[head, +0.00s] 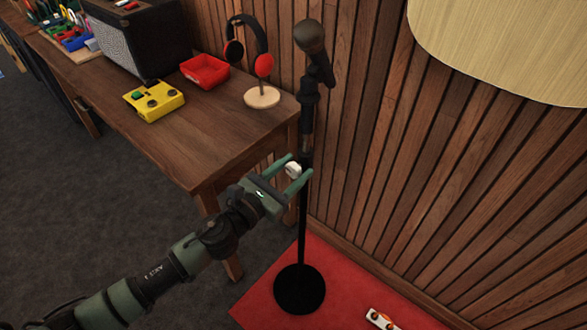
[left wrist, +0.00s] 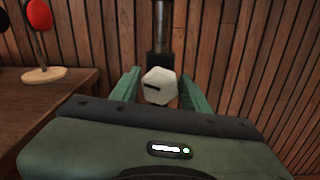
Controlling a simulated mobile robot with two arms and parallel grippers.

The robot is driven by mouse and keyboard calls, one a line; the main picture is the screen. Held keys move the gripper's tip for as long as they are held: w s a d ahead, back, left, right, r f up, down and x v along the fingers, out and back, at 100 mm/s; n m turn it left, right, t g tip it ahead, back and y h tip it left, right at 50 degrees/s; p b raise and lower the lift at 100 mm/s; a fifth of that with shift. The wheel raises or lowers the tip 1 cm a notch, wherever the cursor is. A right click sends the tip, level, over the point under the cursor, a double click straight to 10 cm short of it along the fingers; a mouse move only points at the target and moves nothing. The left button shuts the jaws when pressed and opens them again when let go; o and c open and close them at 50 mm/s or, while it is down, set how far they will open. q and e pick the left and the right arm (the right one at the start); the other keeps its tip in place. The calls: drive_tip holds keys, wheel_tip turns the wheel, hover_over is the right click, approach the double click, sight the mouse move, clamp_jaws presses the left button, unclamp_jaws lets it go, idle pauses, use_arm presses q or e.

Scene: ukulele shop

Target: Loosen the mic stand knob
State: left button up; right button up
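The black mic stand (head: 303,215) stands upright on a round base, with a microphone (head: 309,36) at its top. Its pale knob (head: 293,169) sits partway up the pole. My left gripper (head: 297,176) is at the knob, with its two green fingers apart. In the left wrist view the knob (left wrist: 159,86) is a white faceted piece with a dark slot mark, between the open fingers (left wrist: 160,88). A gap shows on both sides, and the fingers do not appear to touch it. My right gripper is not in view.
A wooden table (head: 215,130) stands left of the stand, holding an amplifier (head: 145,45), a yellow pedal (head: 153,100), a red tray (head: 205,70) and headphones on a stand (head: 262,97). A slatted wall (head: 385,150) is close behind. A lampshade (head: 505,45) hangs upper right.

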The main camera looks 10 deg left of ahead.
sight(291, 173)
use_arm(q)
clamp_jaws()
drive_tip(key=shift+n, duration=0.7)
drive_tip(key=shift+o, duration=2.4)
unclamp_jaws()
drive_tip(key=shift+s+a+f, duration=0.1)
drive_tip(key=shift+s+a, duration=0.25)
drive_tip(key=shift+s, duration=0.05)
drive_tip(key=b+v, duration=0.1)
drive_tip(key=v, duration=0.4)
drive_tip(key=shift+s+a+b, duration=0.15)
drive_tip(key=shift+s+b, duration=0.1)
drive_tip(key=shift+b, duration=0.05)
drive_tip(key=shift+s+a, duration=0.3)
drive_tip(key=shift+s, duration=0.2)
